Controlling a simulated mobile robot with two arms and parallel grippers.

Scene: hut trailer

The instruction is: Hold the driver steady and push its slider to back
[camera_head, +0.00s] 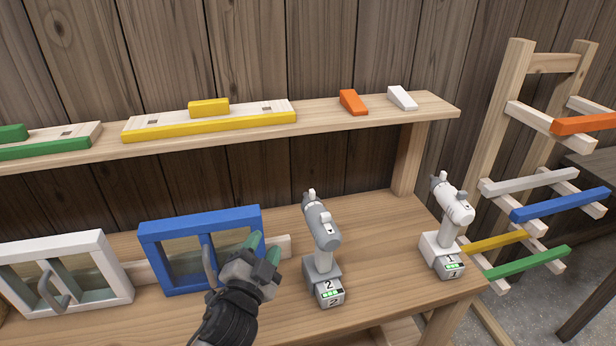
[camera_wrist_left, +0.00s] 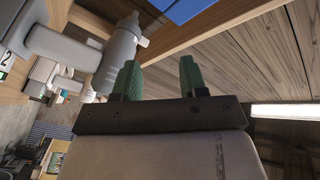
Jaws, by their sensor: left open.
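Two drivers stand upright on the workbench (camera_head: 385,262). The grey driver (camera_head: 322,222), its base marked 2, is near the middle; the white driver (camera_head: 455,207), marked 1, is near the bench's right end. Each has a small light piece on top; its slider position is too small to tell. My left gripper (camera_head: 262,249) is open and empty, left of the grey driver and in front of the blue-framed window. In the left wrist view its green fingertips (camera_wrist_left: 161,79) are apart, with a grey driver body (camera_wrist_left: 119,57) beyond them to the left. My right gripper is not in view.
The blue frame (camera_head: 160,229) and a white frame (camera_head: 62,243) with handles stand at left. A shelf (camera_head: 330,116) above holds an orange wedge (camera_head: 352,101), a white wedge (camera_head: 402,97) and long blocks. A peg rack (camera_head: 507,90) stands right. Bench between the drivers is clear.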

